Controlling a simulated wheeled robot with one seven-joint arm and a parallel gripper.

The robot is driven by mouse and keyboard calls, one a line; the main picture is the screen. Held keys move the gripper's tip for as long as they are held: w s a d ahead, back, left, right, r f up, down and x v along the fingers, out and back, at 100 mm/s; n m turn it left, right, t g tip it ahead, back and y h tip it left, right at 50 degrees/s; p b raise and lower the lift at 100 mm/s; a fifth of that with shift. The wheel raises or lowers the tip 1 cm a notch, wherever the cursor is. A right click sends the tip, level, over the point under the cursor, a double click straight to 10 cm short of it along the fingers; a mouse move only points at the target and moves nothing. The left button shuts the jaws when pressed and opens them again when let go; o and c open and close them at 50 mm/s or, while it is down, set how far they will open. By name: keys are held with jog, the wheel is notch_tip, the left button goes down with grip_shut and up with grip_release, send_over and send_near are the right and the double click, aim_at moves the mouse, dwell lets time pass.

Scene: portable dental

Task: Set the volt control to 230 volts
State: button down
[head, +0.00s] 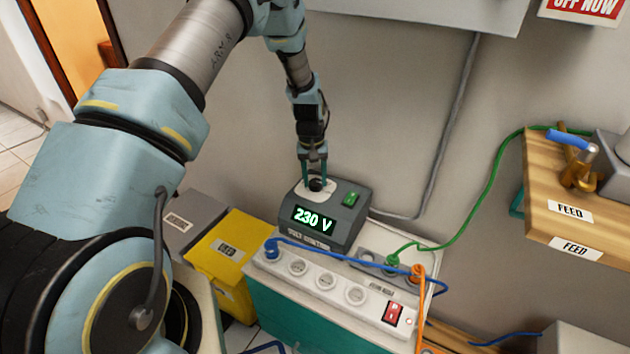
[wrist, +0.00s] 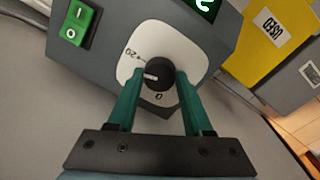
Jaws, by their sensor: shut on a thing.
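The volt control is a dark grey box (head: 348,232) on the teal-and-white cabinet, and its lit green display (head: 313,219) reads 230 V. Its black round knob (wrist: 154,75) sits on a white dial plate (wrist: 131,63) with marks that look like "+20" and "0". The white pointer line on the knob points toward the left in the wrist view. My gripper (wrist: 156,82) is shut on the knob from above, one green finger on each side. In the head view my gripper (head: 314,180) covers part of the knob.
A green switch (head: 351,199) is on the box's top; it also shows in the wrist view (wrist: 80,25). In front is a white socket strip (head: 325,283) with a red switch and plugged cables. A yellow bin (head: 227,252) stands at left, a wooden shelf (head: 570,205) at right.

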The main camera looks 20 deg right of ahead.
aim_at(313, 181)
jog(key=shift+m, duration=1.5)
jog(key=shift+c, duration=1.6)
grip_release()
notch_tip(313, 181, up, 11)
jog(key=b, duration=0.1)
jog(key=shift+w+a, duration=0.25)
jog(key=shift+f, duration=0.1)
